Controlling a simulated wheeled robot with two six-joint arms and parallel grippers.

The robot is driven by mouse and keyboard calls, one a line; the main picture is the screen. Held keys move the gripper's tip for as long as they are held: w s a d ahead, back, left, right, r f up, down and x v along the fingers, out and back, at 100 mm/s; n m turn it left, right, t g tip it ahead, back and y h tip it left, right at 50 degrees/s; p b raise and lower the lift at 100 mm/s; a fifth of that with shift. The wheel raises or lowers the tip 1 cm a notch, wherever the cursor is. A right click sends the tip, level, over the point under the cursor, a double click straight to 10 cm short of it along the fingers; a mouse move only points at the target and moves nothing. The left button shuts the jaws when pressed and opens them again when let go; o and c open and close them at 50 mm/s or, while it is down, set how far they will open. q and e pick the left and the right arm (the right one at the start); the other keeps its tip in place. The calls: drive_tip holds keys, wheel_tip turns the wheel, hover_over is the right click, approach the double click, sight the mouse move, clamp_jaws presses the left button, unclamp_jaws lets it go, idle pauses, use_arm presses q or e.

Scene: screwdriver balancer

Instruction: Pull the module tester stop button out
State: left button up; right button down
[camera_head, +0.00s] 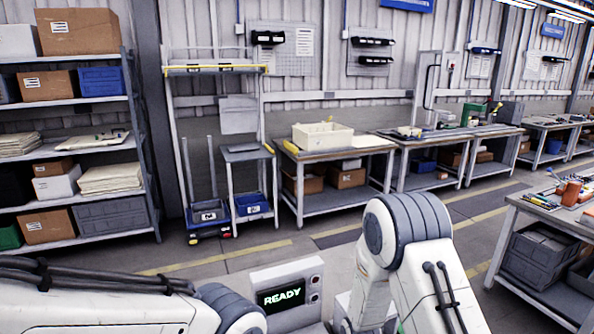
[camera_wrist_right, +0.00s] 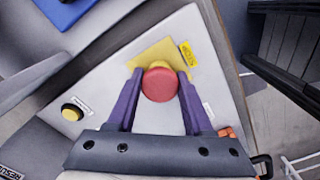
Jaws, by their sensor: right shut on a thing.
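The red stop button (camera_wrist_right: 160,83) sits on a yellow square backing (camera_wrist_right: 152,53) on the pale tester panel (camera_wrist_right: 103,62) in the right wrist view. My right gripper (camera_wrist_right: 160,76) has its two purple fingers on either side of the button and is shut on it. A yellow tag with lettering (camera_wrist_right: 188,53) is beside the backing.
A yellow-topped button in a black ring (camera_wrist_right: 72,112) is on the same panel, left of my right gripper. Workbenches (camera_head: 335,152) line the back wall, with a shelf rack (camera_head: 75,155) at left and a tool bench (camera_head: 560,215) at right. The floor between is open.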

drive_tip(key=shift+w+r, duration=0.1)
drive_tip(key=shift+r, duration=0.1)
drive_tip(key=shift+c, duration=1.4)
unclamp_jaws()
drive_tip(key=shift+r+p, duration=0.35)
drive_tip(key=shift+p, duration=0.05)
drive_tip(key=shift+r+p, duration=2.4)
drive_tip(key=shift+r, duration=0.55)
